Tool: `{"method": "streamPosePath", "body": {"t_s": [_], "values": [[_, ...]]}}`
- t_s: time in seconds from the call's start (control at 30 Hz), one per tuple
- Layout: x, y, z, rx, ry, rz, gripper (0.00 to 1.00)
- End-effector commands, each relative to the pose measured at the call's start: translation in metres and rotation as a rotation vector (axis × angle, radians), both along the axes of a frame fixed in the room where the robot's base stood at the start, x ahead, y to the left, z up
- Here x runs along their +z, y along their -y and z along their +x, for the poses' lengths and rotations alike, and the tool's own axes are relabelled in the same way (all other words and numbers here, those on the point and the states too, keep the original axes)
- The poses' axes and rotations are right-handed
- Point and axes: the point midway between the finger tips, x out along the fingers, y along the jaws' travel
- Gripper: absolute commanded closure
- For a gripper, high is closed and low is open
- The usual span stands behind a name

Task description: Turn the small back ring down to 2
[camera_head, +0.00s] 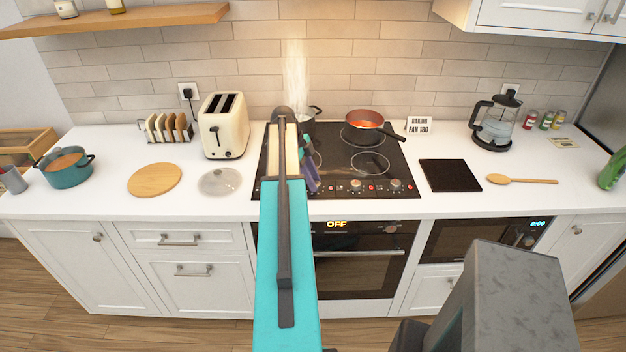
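The black glass hob (340,150) is set in the white counter. A dark pot (309,125) stands at its back left with steam rising above it, mostly hidden by my arm. A reddish pan (365,119) with orange-red contents stands on the back right ring. A bare ring (370,163) shows at the front right. A row of knobs and small red lights runs along the front edge; a pale knob (395,184) shows at its right. Knob numbers are too small to read. My gripper (309,180) is over the hob's front left, partly hidden behind my arm; its fingers are unclear.
A toaster (224,126), glass lid (220,181) and round board (155,179) are left of the hob. A card (419,125) reads "BAKING FAN 180". The oven display (337,225) reads OFF.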

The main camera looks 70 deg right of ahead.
Motion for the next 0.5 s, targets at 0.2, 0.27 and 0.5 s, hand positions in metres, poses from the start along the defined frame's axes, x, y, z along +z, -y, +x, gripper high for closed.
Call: {"method": "streamPosePath", "body": {"t_s": [0.2, 0.27, 0.5], "values": [[0.0002, -0.0001, 0.0004, 0.001, 0.000, -0.001, 0.93], [0.0000, -0.0002, 0.0004, 0.004, 0.000, 0.000, 0.93], [-0.0013, -0.0013, 0.0005, 0.048, 0.000, -0.002, 0.93]]}}
